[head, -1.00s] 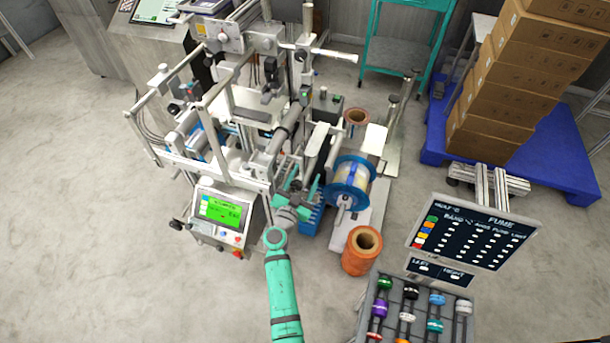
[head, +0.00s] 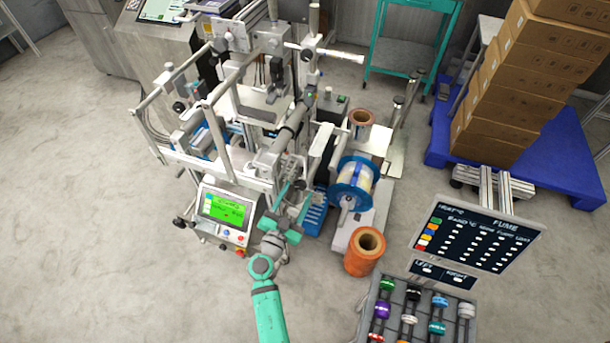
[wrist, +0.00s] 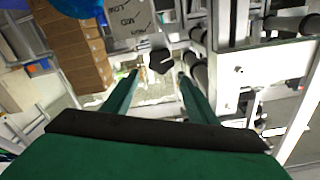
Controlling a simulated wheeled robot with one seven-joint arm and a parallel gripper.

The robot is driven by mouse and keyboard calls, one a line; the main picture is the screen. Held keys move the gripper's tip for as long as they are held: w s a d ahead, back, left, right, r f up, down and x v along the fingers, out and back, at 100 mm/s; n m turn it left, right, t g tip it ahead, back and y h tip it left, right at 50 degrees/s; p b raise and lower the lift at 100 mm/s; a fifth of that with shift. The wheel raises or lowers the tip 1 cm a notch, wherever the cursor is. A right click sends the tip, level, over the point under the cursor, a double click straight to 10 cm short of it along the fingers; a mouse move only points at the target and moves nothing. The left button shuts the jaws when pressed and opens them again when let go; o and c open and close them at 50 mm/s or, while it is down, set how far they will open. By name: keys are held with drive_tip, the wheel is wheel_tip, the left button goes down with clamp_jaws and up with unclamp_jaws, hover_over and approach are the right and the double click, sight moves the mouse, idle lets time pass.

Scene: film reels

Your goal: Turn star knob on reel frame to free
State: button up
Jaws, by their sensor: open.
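A dark knob with a lobed outline (wrist: 160,62) shows in the wrist view, in front of a grey plate with printed lettering (wrist: 128,18). It appears just beyond and between the tips of my gripper (wrist: 157,76). The two green fingers are apart, with nothing held between them. In the head view my gripper (head: 293,198) reaches up into the reel frame (head: 268,165), left of the blue-flanged reel (head: 353,184). The knob is too small and crowded there to make out surely. I cannot tell whether a finger touches it.
A control box with a green screen (head: 224,209) stands left of my gripper. An orange spool (head: 365,252) stands on the right, near a rack of coloured rollers (head: 412,312). Bars of the machine crowd the space around my gripper. The floor at left is clear.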

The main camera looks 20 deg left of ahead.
sight(300, 187)
drive_tip(key=shift+s, duration=0.1)
drive_tip(key=s+f, duration=0.2)
drive_tip(key=s, duration=0.4)
drive_tip(key=w, duration=1.1)
drive_tip(key=shift+a, duration=0.1)
drive_tip(key=shift+w, duration=0.1)
drive_tip(key=c, duration=1.1)
drive_tip(key=shift+o, duration=0.2)
drive_tip(key=shift+n, duration=0.3)
